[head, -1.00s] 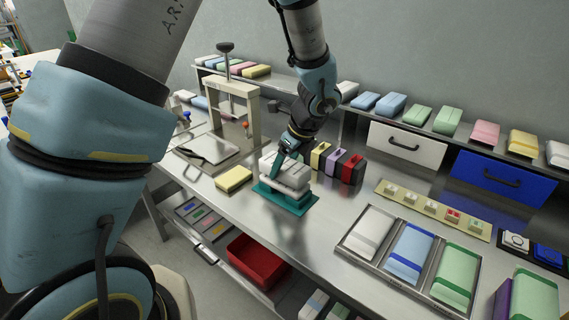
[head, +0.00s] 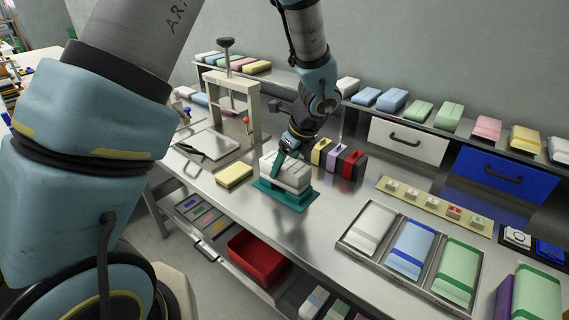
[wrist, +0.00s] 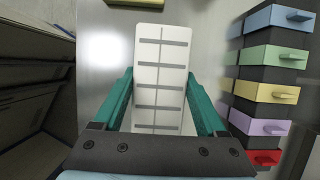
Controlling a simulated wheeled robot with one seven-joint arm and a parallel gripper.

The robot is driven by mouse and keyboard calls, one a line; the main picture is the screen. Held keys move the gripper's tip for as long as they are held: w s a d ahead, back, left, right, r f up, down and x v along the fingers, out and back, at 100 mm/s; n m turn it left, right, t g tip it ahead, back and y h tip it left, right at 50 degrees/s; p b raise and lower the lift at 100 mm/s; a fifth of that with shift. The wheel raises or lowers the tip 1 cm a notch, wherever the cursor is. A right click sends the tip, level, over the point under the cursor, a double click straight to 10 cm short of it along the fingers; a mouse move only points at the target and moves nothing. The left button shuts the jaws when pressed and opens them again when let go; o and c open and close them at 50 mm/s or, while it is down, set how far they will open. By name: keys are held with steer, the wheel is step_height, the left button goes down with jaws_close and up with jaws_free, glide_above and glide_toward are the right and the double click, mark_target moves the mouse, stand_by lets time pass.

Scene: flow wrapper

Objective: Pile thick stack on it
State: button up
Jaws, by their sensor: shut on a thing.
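A pale yellow pad (head: 234,174) lies on the bench just left of the stack.
Black blocks with coloured tops and tabs (head: 336,158) stand close behind and right of the stack. A tray (head: 345,244) of white, blue and green packs is at the right. A red bin (head: 256,256) sits below.

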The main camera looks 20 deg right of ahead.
steer(key=o, duration=1.3)
steer(key=shift+c, duration=0.2)
steer(key=b+v, duration=0.1)
steer(key=v, duration=0.9)
steer(key=shift+s+r, duration=0.1)
steer(key=shift+r, duration=0.25)
